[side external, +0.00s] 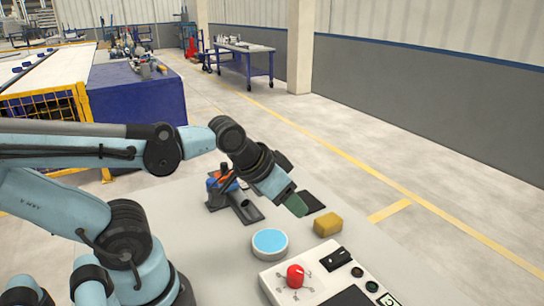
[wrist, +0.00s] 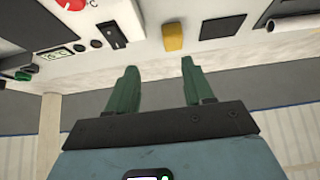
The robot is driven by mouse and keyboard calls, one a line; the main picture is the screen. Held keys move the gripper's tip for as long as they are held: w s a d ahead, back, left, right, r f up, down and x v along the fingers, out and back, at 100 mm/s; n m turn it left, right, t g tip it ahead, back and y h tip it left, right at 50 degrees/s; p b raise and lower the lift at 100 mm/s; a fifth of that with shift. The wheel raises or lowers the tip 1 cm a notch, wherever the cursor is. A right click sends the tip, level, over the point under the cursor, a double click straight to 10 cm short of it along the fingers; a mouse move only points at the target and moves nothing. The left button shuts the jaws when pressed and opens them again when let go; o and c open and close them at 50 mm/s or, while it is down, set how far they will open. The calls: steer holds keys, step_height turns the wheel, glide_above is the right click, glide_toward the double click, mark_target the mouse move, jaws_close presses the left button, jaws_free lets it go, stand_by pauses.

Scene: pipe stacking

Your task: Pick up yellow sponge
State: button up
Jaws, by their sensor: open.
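The yellow sponge (side external: 327,224) lies on the light grey table, to the right of the blue-topped round container. It also shows in the wrist view (wrist: 173,37), above the gap between my fingers and nearer the right finger's tip. My gripper (side external: 298,204) has green fingers and hangs above the table, left of and apart from the sponge in the side view. In the wrist view my gripper (wrist: 157,64) is open with nothing between the fingers.
A round blue-topped container (side external: 270,242) stands left of the sponge. A control panel with a red button (side external: 295,276) lies in front. A black flat piece (side external: 312,202) lies behind the sponge. A dark fixture with a tube (side external: 240,207) stands at the back left.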

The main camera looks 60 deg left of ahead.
steer(key=o, duration=0.4)
steer(key=g, duration=0.7)
glide_above(330, 218)
step_height(330, 218, down, 2)
steer(key=f, duration=0.1)
steer(key=shift+f, duration=5.35)
